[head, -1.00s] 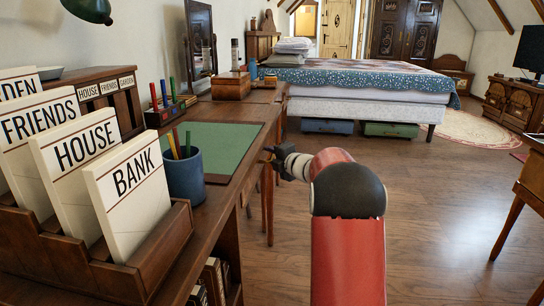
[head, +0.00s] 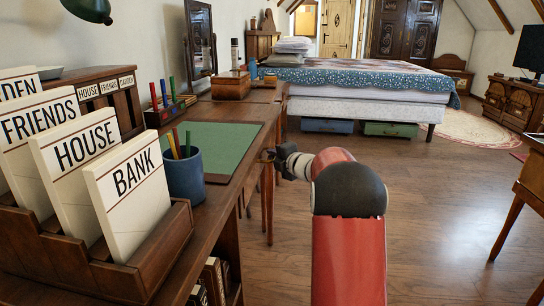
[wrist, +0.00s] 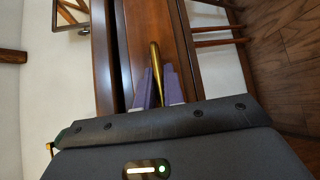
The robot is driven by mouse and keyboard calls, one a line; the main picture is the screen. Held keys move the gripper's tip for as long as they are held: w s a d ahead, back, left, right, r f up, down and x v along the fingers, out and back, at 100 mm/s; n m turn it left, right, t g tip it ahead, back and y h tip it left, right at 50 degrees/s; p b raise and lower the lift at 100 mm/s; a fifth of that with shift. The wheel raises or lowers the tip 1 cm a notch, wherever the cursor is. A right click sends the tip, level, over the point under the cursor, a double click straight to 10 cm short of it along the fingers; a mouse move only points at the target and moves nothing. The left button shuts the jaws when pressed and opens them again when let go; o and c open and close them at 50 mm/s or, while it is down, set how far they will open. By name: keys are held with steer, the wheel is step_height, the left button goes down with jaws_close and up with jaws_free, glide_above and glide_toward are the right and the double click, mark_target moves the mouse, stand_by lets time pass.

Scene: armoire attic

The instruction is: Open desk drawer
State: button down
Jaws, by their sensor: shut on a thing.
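The wooden desk (head: 205,215) runs along the left wall with a green mat on its top. In the wrist view the drawer front (wrist: 152,22) is brown wood with a long brass handle (wrist: 155,62) across it. My gripper (wrist: 160,88) has its two purple-grey fingers on either side of the handle, shut on it. In the head view my gripper (head: 268,156) is at the desk's front edge, beyond the blue pen cup; the drawer front itself is hidden from this side. I cannot see a clear gap around the drawer.
A blue pen cup (head: 184,176) stands near the desk's front edge. A letter rack (head: 130,245) with labelled cards stands close by at the left. A wooden box (head: 231,86) sits farther back. The wooden floor (head: 440,200) right of the desk is clear.

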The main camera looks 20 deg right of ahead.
steer(key=s+d+p, duration=0.1)
steer(key=s+d, duration=0.6)
steer(key=d, duration=0.4)
steer(key=s+d+p, duration=0.1)
steer(key=s+d, duration=0.7)
steer(key=d, duration=0.3)
steer(key=shift+d, duration=0.2)
steer(key=shift+s, duration=0.1)
steer(key=c, duration=1.5)
jaws_free()
steer(key=v, duration=0.7)
steer(key=shift+s, duration=0.35)
